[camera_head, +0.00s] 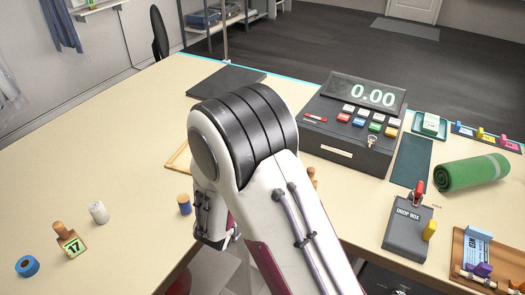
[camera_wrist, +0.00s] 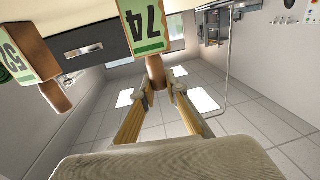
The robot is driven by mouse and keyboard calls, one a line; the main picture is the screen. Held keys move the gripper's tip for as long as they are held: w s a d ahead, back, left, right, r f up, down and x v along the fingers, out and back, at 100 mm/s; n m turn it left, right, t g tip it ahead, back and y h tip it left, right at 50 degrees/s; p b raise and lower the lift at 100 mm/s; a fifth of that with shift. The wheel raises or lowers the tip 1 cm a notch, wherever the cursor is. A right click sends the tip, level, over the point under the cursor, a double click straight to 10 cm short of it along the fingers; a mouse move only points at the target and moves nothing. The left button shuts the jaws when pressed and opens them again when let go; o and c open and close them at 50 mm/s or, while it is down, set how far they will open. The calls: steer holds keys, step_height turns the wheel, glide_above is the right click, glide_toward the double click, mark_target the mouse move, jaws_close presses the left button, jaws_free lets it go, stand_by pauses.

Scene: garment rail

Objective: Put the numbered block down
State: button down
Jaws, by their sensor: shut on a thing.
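In the wrist view, a block numbered 74 (camera_wrist: 146,24) has a green-and-white face and a wooden knob (camera_wrist: 156,74). My gripper (camera_wrist: 162,90) is shut on this knob, with one finger on each side. A second numbered block (camera_wrist: 24,58), its number partly cut off at the edge, is at the left of the wrist view with its own knob. In the head view a block numbered 17 (camera_head: 72,245) stands on the table at the front left. My arm hides the held block and most of my gripper in the head view.
On the table (camera_head: 110,160) are a blue tape roll (camera_head: 27,266), a white spool (camera_head: 98,212) and a blue spool (camera_head: 184,204). A cash register (camera_head: 350,135), drop box (camera_head: 408,228) and green roll (camera_head: 472,172) stand at right. The table's left middle is clear.

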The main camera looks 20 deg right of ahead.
steer(key=shift+f, duration=0.15)
steer(key=c, duration=2)
jaws_free()
steer(key=shift+r, duration=0.2)
steer(key=shift+v, duration=5.95)
steer(key=shift+w, duration=0.1)
